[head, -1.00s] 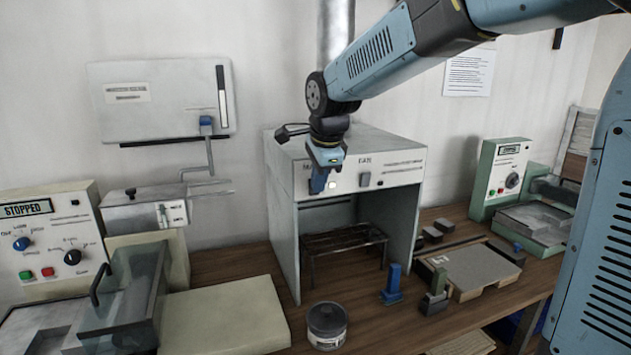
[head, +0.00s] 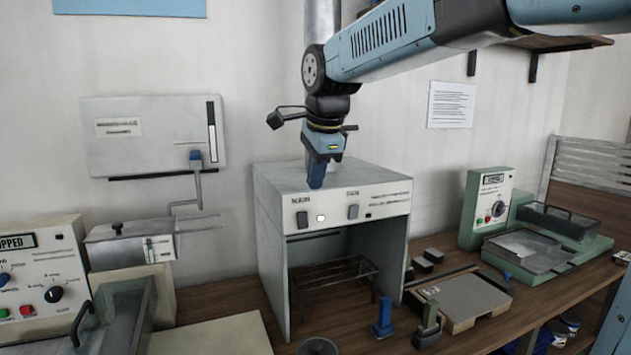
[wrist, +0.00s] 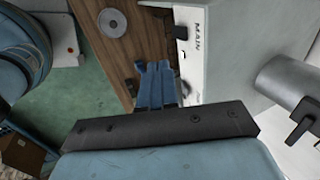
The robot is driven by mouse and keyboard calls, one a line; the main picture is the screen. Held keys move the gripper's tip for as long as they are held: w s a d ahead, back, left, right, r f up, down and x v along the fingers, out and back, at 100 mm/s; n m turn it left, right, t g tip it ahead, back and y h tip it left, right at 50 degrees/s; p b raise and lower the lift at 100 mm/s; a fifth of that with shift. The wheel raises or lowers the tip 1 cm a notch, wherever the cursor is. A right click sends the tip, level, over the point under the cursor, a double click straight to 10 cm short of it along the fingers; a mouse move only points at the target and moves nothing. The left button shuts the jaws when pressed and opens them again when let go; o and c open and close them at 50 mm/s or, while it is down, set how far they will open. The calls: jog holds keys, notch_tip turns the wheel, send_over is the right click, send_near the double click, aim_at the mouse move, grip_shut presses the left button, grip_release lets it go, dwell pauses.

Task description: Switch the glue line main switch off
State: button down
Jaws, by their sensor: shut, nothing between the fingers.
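The grey hood (head: 268,192) stands in the middle of the bench. Its front panel carries a dark rocker switch (head: 302,218) on the left, under a label that reads MAIN in the wrist view. A lit white lamp (head: 320,218) sits just right of it, and a second rocker (head: 353,212) further right. The MAIN rocker also shows in the wrist view (wrist: 181,33). I cannot tell which way it is tipped. My gripper (head: 317,184) points down, shut and empty, at the panel's top edge, above and slightly right of the MAIN rocker and apart from it.
A control box reading STOPPED (head: 38,270) stands at the left. A grey wall cabinet (head: 150,150) with a lever hangs above. A green machine (head: 490,205) stands at the right.

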jog(key=s+d+f+n, duration=0.3)
jog(key=s+d+n, duration=0.1)
jog(key=s+d, duration=0.2)
jog(key=s+d+f+n+t+h, duration=0.1)
jog(key=s+d+f+n, duration=0.3)
jog(key=s+d, duration=0.3)
jog(key=s+d+f+n, duration=0.3)
jog(key=s+d+n, duration=0.3)
jog(key=s, duration=0.1)
jog(key=shift+d+f+t, duration=0.3)
jog(key=shift+d+f, duration=0.1)
jog(key=shift+a, duration=0.1)
